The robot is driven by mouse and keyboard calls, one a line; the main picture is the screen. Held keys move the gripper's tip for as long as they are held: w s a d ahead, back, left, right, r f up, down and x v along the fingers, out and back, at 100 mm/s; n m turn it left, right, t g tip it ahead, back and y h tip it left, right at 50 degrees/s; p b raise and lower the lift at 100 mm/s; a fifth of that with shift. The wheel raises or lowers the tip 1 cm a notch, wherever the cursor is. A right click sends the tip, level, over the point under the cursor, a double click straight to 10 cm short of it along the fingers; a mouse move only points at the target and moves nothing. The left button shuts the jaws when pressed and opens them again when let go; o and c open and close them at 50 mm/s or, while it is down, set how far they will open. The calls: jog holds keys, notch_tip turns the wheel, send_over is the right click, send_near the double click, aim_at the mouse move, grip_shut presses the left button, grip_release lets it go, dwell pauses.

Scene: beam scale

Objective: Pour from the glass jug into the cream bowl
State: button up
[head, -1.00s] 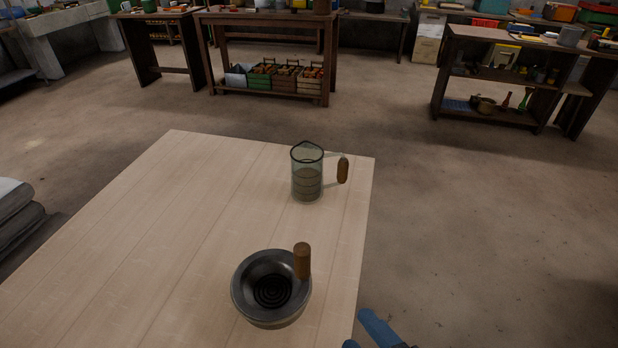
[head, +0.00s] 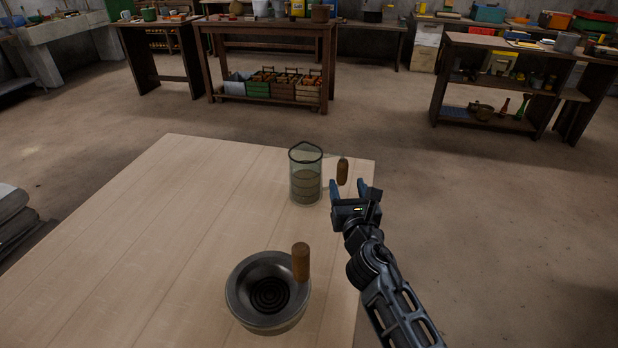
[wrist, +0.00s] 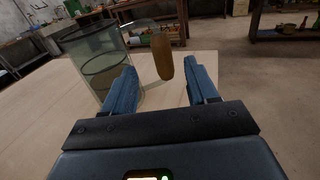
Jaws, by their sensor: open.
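The glass jug (head: 306,176) stands upright near the far right edge of the pale wooden table, with brownish contents in its lower part. Its brown wooden handle (head: 343,171) points right. My gripper (head: 348,188) is open and empty, just on the near side of the handle. In the wrist view the jug (wrist: 98,62) is at left, and its handle (wrist: 162,57) shows between and slightly beyond my open fingertips (wrist: 162,76).
The table (head: 150,230) is bare to the left of the jug and bowl. Its right edge runs close by both, with open floor (head: 480,230) beyond. Workbenches and a shelf (head: 490,85) stand far back.

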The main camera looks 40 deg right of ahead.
aim_at(344, 170)
jog(key=shift+x, duration=4.05)
jog(key=shift+d+r, duration=0.1)
jog(key=shift+r, duration=0.05)
jog(key=shift+s, duration=0.1)
jog(key=shift+c, duration=0.4)
grip_shut()
